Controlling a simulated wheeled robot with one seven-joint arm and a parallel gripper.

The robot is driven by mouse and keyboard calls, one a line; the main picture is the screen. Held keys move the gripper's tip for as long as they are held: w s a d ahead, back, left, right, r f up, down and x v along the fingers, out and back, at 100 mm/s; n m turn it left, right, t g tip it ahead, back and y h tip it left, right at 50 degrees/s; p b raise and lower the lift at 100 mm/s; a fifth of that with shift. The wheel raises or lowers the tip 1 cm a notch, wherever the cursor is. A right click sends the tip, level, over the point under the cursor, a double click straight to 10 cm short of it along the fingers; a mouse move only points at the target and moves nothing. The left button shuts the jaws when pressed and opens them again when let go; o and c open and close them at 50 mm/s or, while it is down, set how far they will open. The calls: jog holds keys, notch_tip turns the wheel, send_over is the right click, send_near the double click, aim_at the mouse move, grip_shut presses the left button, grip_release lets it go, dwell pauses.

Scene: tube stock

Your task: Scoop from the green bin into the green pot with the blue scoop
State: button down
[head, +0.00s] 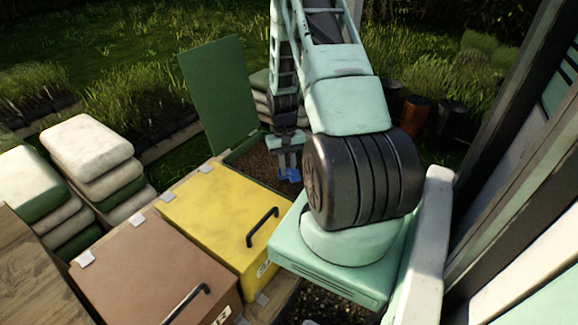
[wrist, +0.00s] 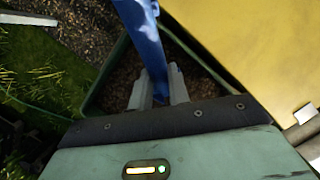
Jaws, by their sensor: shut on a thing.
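The green bin (head: 243,147) stands open behind the yellow bin, its green lid (head: 220,95) raised. Brown grainy material shows inside it, and the bin's green rim (wrist: 104,80) also shows in the wrist view. My gripper (head: 288,154) points down over the bin's opening, shut on the blue scoop (head: 289,175). In the wrist view the scoop's blue handle (wrist: 146,42) runs between the two pale fingers (wrist: 158,92). I cannot tell whether the scoop touches the material or holds any. I see no green pot.
A shut yellow bin (head: 215,205) and a shut brown bin (head: 150,265) stand in front of the green bin. Stacked sacks (head: 90,150) are at the left. A reddish pot (head: 414,116) and dark pots stand behind my arm. A wall and posts close off the right.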

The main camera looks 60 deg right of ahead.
jog(key=shift+w+d+f+y, duration=0.25)
jog(key=shift+d+f+y, duration=0.05)
jog(key=shift+f, duration=0.25)
jog(key=shift+w+d+f+b, duration=0.85)
jog(key=shift+f+b, duration=0.15)
jog(key=shift+b, duration=0.1)
jog(key=shift+w+d+f+b, duration=0.8)
jog(key=shift+f+b, duration=0.15)
jog(key=shift+b, duration=0.15)
jog(key=w+d+f+t+h+b, duration=0.1)
jog(key=w+d+t+h+b, duration=0.25)
jog(key=b, duration=0.25)
jog(key=s+a+r+t+h+p, duration=0.1)
jog(key=s+a+r+p, duration=0.1)
jog(key=r, duration=0.3)
jog(key=s+a+r+t+h+p, duration=0.1)
jog(key=s+a+r+p, duration=0.1)
jog(key=r, duration=0.3)
jog(key=shift+r, duration=0.15)
jog(key=shift+s, duration=0.1)
